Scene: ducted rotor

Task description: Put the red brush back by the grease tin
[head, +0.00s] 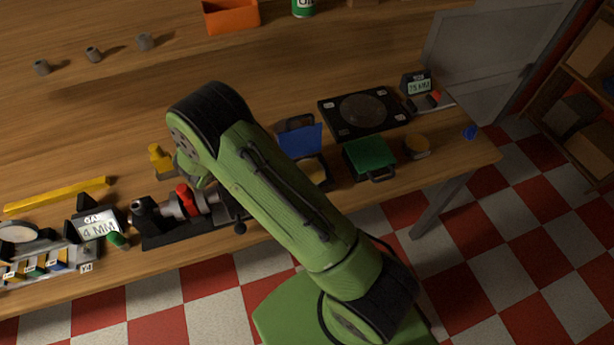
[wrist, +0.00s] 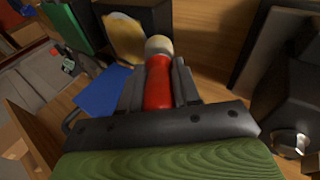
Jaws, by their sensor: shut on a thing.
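My gripper (wrist: 159,78) is shut on the red brush (wrist: 158,92) in the wrist view. The brush has a red handle and a pale rounded end that points away from the gripper. In the head view my arm hides the gripper and brush.
A green box (head: 369,156) and a blue-lidded box (head: 300,139) stand right of my arm. A black plate with a round disc (head: 362,112) lies behind them. A shaft rig with a red collar (head: 187,200) stands left.

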